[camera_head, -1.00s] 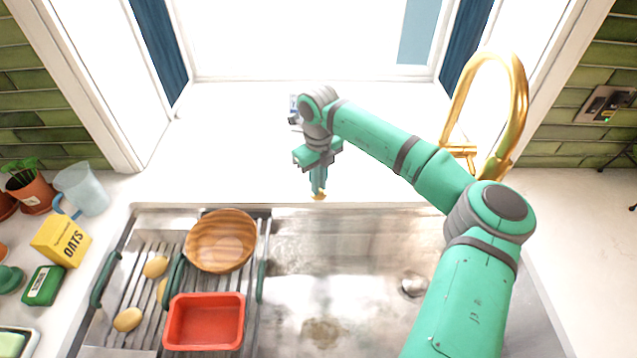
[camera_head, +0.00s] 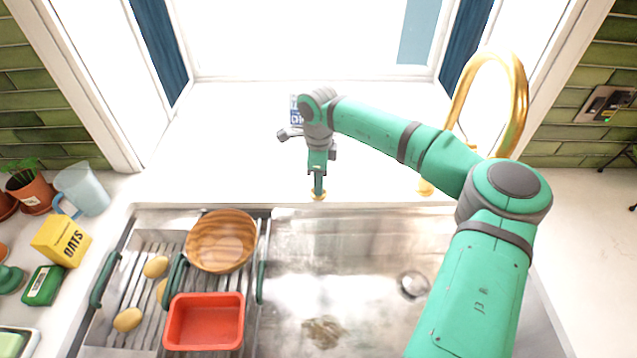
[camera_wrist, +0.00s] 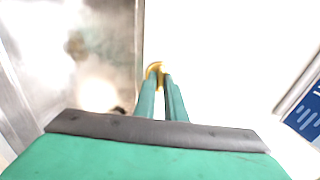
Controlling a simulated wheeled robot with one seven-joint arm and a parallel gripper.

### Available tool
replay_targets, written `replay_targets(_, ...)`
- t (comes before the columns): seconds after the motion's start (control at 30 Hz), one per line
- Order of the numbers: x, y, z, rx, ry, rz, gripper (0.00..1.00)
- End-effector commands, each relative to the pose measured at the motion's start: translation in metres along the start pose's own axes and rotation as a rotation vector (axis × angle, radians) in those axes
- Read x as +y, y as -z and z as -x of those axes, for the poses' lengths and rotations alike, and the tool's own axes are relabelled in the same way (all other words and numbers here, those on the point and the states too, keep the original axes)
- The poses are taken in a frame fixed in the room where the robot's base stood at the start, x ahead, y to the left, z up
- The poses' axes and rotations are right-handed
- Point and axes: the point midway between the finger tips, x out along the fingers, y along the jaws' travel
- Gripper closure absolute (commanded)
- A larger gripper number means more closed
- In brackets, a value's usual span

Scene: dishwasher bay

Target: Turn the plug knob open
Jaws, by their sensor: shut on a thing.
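The plug knob (camera_head: 318,196) is a small gold knob on the white counter just behind the sink's back edge. In the wrist view the gold knob (camera_wrist: 154,68) shows at the fingertips, partly hidden by them. My gripper (camera_head: 318,186) points down at the knob. Its two green fingers (camera_wrist: 160,86) are shut on the knob, with a narrow gap between them. The sink (camera_head: 350,250) lies in front, with a round drain (camera_head: 413,286) at its right side.
A gold faucet (camera_head: 520,100) stands at the back right. A wooden bowl (camera_head: 221,240), a red tub (camera_head: 204,322) and several potatoes lie on the rack at left. The counter around the knob is clear.

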Motion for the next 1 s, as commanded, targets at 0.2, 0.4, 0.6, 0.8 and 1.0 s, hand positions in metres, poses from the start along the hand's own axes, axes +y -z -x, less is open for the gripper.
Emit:
replay_targets(0.2, -0.0012, -0.0020, 0.0020, -0.004, 0.005, 0.067, 1.00)
replay_targets(0.4, -0.0012, -0.0021, 0.0021, -0.004, 0.005, 0.087, 1.00)
replay_targets(0.6, -0.0011, -0.0022, 0.0021, -0.004, 0.005, 0.089, 1.00)
replay_targets(0.8, -0.0011, -0.0021, 0.0022, -0.004, 0.005, 0.088, 0.75)
replay_targets(1.0, -0.0007, 0.0001, 0.0012, -0.002, 0.003, 0.085, 0.71)
